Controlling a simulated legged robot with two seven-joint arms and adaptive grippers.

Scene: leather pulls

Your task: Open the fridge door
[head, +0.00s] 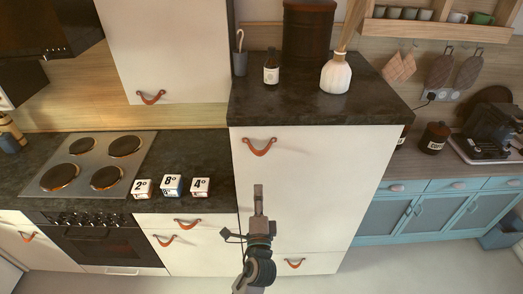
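The fridge appears to be the tall white cabinet (315,170) with a dark top in the middle of the head view. Its large front door looks shut. A brown-orange leather pull (260,147) hangs near the door's upper left corner. My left gripper (258,198) points up in front of the door, below the pull and apart from it in the picture. Its fingers are seen edge-on, so I cannot tell whether they are open. Nothing shows in it. My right gripper is not in view.
A dark bottle (271,70), a white vase (336,74) and a dark canister (308,32) stand on the fridge top. Number blocks (172,186) sit on the counter left of it, beside the cooktop (92,163). Blue cabinets (430,208) stand at right. The floor (420,270) at lower right is clear.

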